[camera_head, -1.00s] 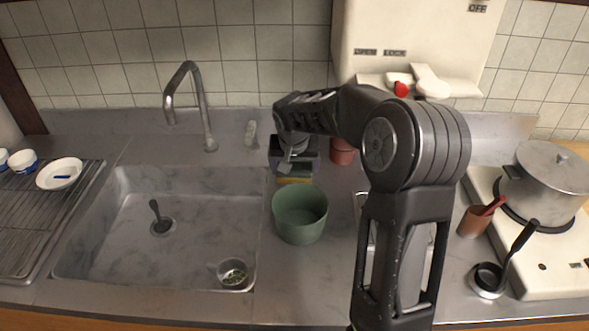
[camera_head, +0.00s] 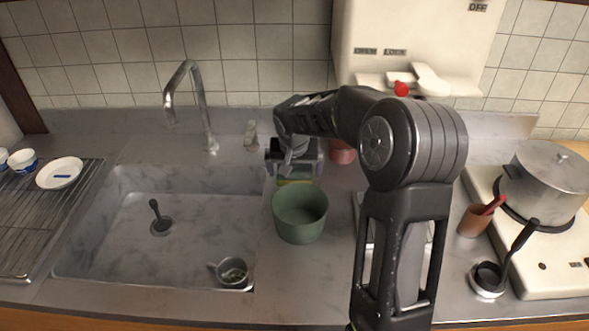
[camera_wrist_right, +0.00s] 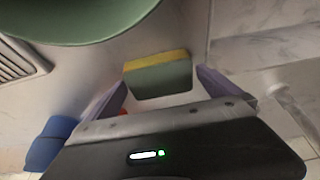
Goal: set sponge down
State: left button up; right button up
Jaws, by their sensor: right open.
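The sponge (camera_wrist_right: 157,75), yellow on one layer and grey-green on the other, is on the counter between my right gripper's fingers in the right wrist view. Gaps show between it and both purple fingers. In the head view only a strip of the sponge (camera_head: 295,182) shows, just behind the green pot. My right gripper (camera_head: 294,165) is open above and around the sponge, behind the pot; it also shows in the right wrist view (camera_wrist_right: 162,92). My left gripper is not in view.
The green pot (camera_head: 300,216) stands directly in front of the sponge. The sink (camera_head: 125,265) with a small strainer cup (camera_head: 233,272) is to the left. A faucet (camera_head: 203,110) stands behind it. A reddish cup (camera_head: 342,152) is right of the gripper.

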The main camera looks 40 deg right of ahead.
jog(key=v, duration=1.2)
jog(key=shift+b, duration=0.4)
